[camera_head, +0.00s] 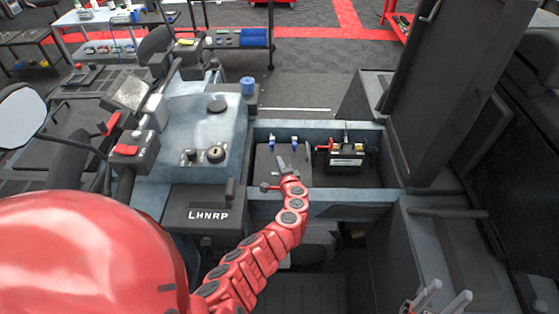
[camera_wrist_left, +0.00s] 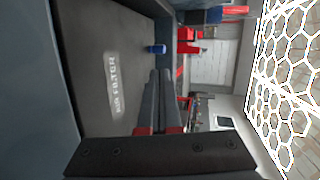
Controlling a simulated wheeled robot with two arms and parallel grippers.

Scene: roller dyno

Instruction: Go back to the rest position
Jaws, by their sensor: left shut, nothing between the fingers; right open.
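My left arm reaches from the lower left to the open compartment (camera_head: 335,195) in the middle of the head view. My left gripper (camera_head: 281,162) is over the dark air filter box, shut and empty. Its closed fingers also show in the left wrist view (camera_wrist_left: 158,95), beside the dark box marked with the word FILTER (camera_wrist_left: 90,75). My right gripper (camera_head: 442,300) is at the lower right edge of the head view, its two fingers apart and empty. Most of the right arm is out of view.
A black box with red and yellow parts (camera_head: 346,160) sits right of my left gripper. Blue clips (camera_head: 272,141) are just behind the gripper. A console with levers (camera_head: 205,135) stands left. A raised dark panel (camera_head: 435,95) stands right. Compartment walls surround the left gripper.

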